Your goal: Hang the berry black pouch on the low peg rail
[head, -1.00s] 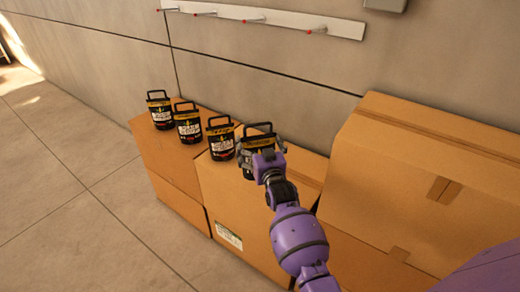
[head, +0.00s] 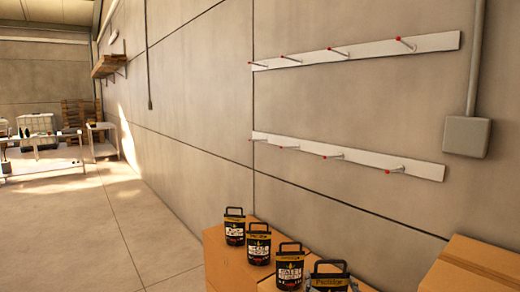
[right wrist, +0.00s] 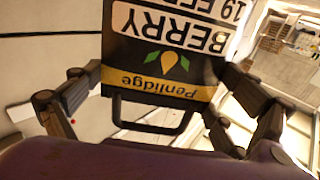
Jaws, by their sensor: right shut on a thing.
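The berry black pouch (right wrist: 160,55) fills the middle of the right wrist view, upside down in that picture, with a "BERRY" label, a yellow band and a black loop handle. My right gripper (right wrist: 160,95) is shut on it, a finger on each side. In the head view the held pouch (head: 328,268) is at the bottom edge, its lower part cut off. I cannot tell whether it touches the box. The low peg rail (head: 360,158) is a white strip on the wall with several red-tipped pegs, all empty. My left gripper is not in view.
Three similar black pouches, (head: 235,228), (head: 259,246) and (head: 288,268), stand to the left on cardboard boxes (head: 222,262). A high peg rail (head: 370,50) is above the low one. A grey wall box (head: 466,138) and a larger carton (head: 470,272) are at right.

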